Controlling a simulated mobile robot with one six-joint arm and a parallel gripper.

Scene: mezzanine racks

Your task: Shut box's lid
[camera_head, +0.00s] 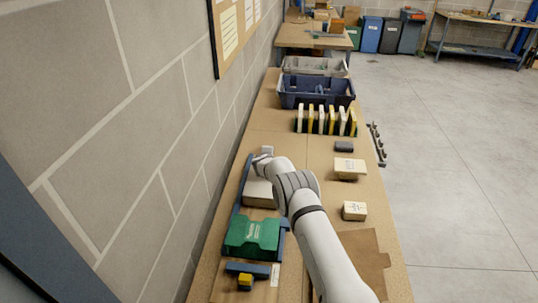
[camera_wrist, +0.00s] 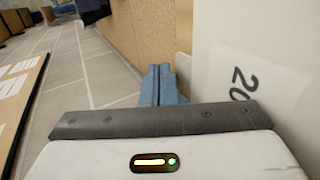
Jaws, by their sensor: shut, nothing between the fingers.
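My gripper's two blue-grey fingers (camera_wrist: 160,85) are together and empty in the wrist view. A large pale panel (camera_wrist: 232,50) with the upside-down or sideways mark "20" stands close on their right; I cannot tell if they touch it. In the head view, my arm reaches over the bench to a cream box-like thing (camera_head: 257,193) near the wall, partly hidden by the arm. I cannot tell from here which part is its lid or how far it stands open. The fingertips are hidden in the head view.
A green case (camera_head: 250,236) sits in front of the cream thing. Two small labelled boxes (camera_head: 350,168) (camera_head: 354,210) stand on the right. Upright yellow and white folders (camera_head: 325,120) and a dark blue bin (camera_head: 315,92) are farther back. The wall runs along the left.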

